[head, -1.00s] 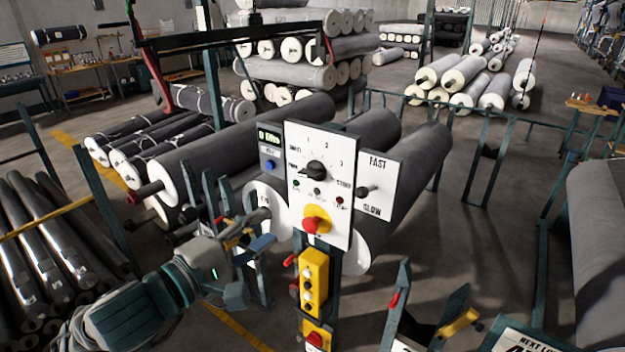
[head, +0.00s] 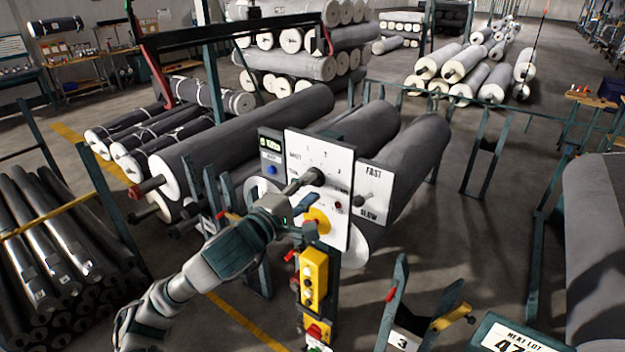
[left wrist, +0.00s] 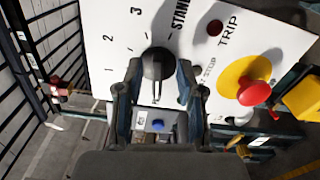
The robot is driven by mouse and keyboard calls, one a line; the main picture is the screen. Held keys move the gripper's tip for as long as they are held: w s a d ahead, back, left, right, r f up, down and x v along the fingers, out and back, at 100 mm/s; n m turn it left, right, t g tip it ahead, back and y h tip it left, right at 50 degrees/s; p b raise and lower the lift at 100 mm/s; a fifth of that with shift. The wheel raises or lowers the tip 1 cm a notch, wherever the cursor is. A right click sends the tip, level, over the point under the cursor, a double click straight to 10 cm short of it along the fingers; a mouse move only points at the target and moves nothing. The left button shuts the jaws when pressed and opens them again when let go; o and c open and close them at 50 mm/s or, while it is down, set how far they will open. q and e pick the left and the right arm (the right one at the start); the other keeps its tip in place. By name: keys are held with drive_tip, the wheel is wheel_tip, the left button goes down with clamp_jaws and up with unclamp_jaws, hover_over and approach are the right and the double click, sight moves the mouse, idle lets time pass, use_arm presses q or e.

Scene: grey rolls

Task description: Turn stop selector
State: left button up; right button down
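The selector (head: 313,177) is a round black knob on a white upright panel (head: 335,228), with 1, 2 and 3 around it. In the left wrist view the knob (left wrist: 158,62) sits between my left gripper's two fingertips (left wrist: 159,75), and its narrow bar with a pale line points down the picture. My left gripper (head: 298,187) is at the panel front, at the knob's left side in the head view. Its fingers are apart; firm contact with the knob does not show. The gripper and arm hide part of the panel's lower left. My right gripper is not in view.
A red mushroom button (left wrist: 255,92) on a yellow disc is close to the knob. A FAST/SLOW lever plate (head: 372,195) stands right of the panel, and a small display box (head: 270,150) left. A yellow button box (head: 313,278) hangs below. Large grey rolls lie behind.

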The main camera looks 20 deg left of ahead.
use_arm(q)
drive_tip(key=shift+w+a+f, duration=0.15)
drive_tip(key=shift+w+a, duration=0.75)
drive_tip(key=shift+w, duration=0.05)
drive_tip(key=shift+d, duration=0.6)
clamp_jaws()
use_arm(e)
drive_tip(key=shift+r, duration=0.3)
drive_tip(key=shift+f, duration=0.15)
